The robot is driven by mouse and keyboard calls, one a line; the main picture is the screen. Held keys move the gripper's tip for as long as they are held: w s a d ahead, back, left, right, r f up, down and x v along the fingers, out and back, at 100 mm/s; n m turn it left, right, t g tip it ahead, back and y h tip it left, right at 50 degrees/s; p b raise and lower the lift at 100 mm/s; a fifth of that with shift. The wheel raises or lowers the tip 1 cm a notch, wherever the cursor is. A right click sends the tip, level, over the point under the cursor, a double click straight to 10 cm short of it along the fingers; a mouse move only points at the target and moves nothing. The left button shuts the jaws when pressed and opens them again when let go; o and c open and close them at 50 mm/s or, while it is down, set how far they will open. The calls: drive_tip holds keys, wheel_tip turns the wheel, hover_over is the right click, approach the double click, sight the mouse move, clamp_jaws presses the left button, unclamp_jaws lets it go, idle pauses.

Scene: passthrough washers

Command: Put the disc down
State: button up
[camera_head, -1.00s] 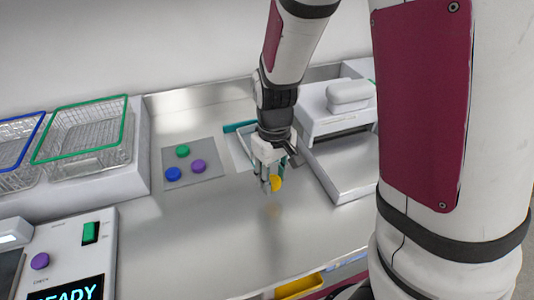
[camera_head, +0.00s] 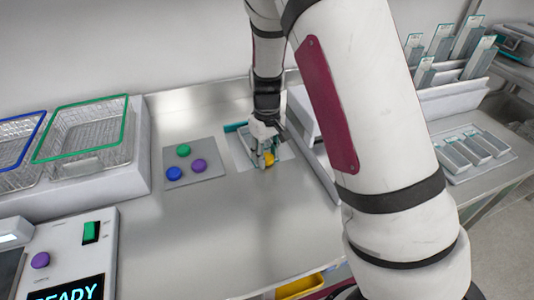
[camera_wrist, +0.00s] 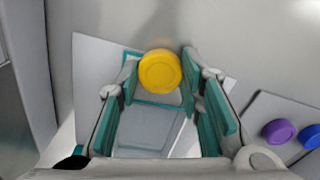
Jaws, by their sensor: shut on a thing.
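The yellow disc (camera_wrist: 159,71) is between the fingertips of my gripper (camera_wrist: 160,75) in the wrist view, and my gripper is shut on it. In the head view the yellow disc (camera_head: 268,159) shows low at the fingertips of my gripper (camera_head: 265,160). It is over a pale sheet (camera_head: 238,161) with a teal-edged clear tray (camera_wrist: 138,133) on it. I cannot tell whether the disc touches the surface below.
A grey mat (camera_head: 207,171) left of my gripper holds a green disc (camera_head: 183,150), a blue disc (camera_head: 174,174) and a purple disc (camera_head: 198,166). Wire baskets (camera_head: 85,130) stand at the left. The steel counter's front (camera_head: 215,240) is clear.

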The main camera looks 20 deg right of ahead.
sight(267, 157)
drive_tip(key=shift+f, duration=0.15)
drive_tip(key=o, duration=0.9)
wheel_tip(267, 157, up, 12)
drive_tip(key=s+r+m+t+y, duration=0.1)
drive_tip(key=s+r+m+t, duration=0.1)
drive_tip(key=s+r, duration=1.05)
drive_tip(key=shift+s+d+r+m+t+h, duration=0.2)
drive_tip(key=shift+s+t, duration=0.25)
drive_tip(key=shift+s, duration=1.95)
drive_tip(key=shift+s+a+r+m+t+h, duration=0.15)
drive_tip(key=shift+s+m+t+h, duration=0.2)
drive_tip(key=shift+s, duration=2.1)
drive_tip(key=shift+s+d+r+m+t+h, duration=0.15)
drive_tip(key=shift+s+t, duration=0.35)
drive_tip(key=shift+s, duration=1.9)
